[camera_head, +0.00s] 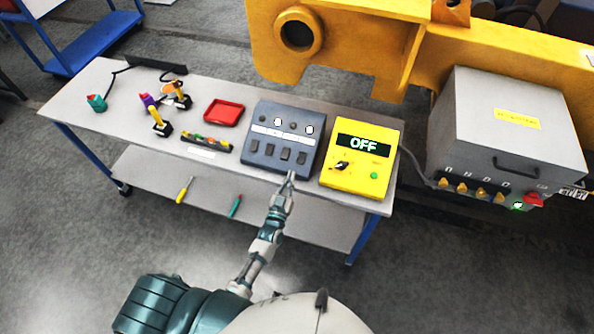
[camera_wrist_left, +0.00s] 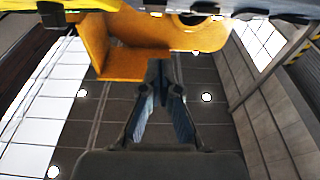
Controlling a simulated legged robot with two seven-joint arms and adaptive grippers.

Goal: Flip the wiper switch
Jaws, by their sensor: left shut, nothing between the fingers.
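A dark blue-grey switch box (camera_head: 270,158) stands on the table, with several dark rocker switches (camera_head: 285,155) along its front and round knobs behind them. Its labels are too small to read, so I cannot tell which one is the wiper switch. My left gripper (camera_head: 291,176) is shut and empty, its tips at the front edge of the box near the right-hand rockers. I cannot tell whether it touches. In the left wrist view the shut fingers (camera_wrist_left: 160,72) point ahead, and no switch can be made out there. My right gripper is not in view.
The grey table (camera_head: 95,115) also holds a yellow box (camera_head: 375,135) reading OFF, a red tray (camera_head: 223,112), joysticks (camera_head: 160,124) and a strip of coloured controls (camera_head: 207,142). Screwdrivers (camera_head: 185,190) lie on the lower shelf. A yellow casting (camera_head: 350,45) and a grey cabinet (camera_head: 510,125) stand behind.

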